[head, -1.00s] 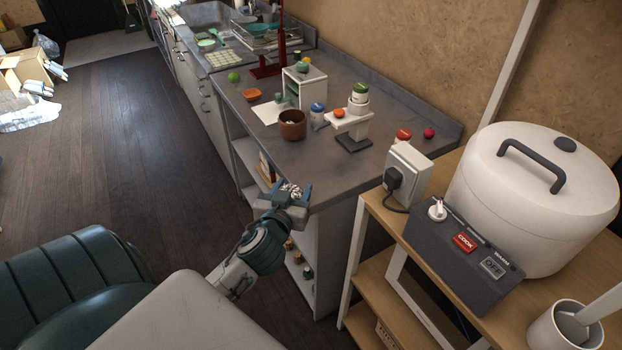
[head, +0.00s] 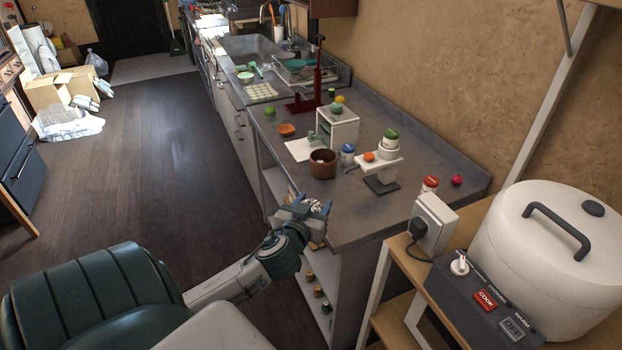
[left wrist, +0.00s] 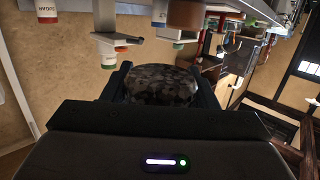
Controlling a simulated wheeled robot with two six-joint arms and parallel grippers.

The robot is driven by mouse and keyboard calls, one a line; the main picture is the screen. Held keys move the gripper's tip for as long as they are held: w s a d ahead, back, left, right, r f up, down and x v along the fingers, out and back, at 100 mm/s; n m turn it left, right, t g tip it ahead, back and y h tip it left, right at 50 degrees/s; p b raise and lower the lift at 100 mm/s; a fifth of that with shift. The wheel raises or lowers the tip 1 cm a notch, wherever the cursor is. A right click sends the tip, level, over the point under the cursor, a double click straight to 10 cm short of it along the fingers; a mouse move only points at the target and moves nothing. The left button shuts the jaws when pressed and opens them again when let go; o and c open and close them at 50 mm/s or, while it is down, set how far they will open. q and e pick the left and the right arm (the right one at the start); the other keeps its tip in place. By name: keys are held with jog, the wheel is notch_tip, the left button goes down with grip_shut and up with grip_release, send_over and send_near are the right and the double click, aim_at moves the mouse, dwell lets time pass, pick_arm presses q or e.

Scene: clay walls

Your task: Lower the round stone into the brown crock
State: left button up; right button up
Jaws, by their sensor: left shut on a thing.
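My left gripper (head: 308,207) is shut on the round stone (left wrist: 162,85), a dark speckled lump between the two fingers in the left wrist view. In the head view the stone (head: 315,207) shows small and pale-speckled at the fingertips, beside the counter's near left edge. The brown crock (head: 322,170) stands upright on the counter, beyond the gripper. Something pale shows inside its mouth, too small to make out. The crock also shows at the top of the left wrist view (left wrist: 186,15), apart from the stone. My right gripper is not in view.
Right of the crock are a blue-lidded jar (head: 347,155) and a white stand (head: 378,165) bearing an orange thing and a green-lidded jar. A small white shelf unit (head: 343,128) stands behind. A white cooker (head: 550,235) is at right. Open floor (head: 170,170) lies left.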

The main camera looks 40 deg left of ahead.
pick_arm(q)
jog(key=w+a, duration=0.4)
jog(key=w, duration=0.2)
jog(key=w+a+r, duration=0.1)
jog(key=w+a, duration=0.4)
jog(key=w, duration=0.2)
jog(key=w+a, duration=0.5)
jog(key=w, duration=0.2)
jog(key=shift+w+a+r, duration=0.1)
jog(key=shift+a+r, duration=0.15)
jog(key=shift+w+a, duration=0.2)
jog(key=shift+w, duration=0.1)
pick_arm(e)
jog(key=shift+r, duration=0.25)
pick_arm(q)
jog(key=shift+x, duration=0.85)
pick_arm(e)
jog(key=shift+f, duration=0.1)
pick_arm(q)
jog(key=shift+r, duration=0.15)
jog(key=shift+b, duration=0.3)
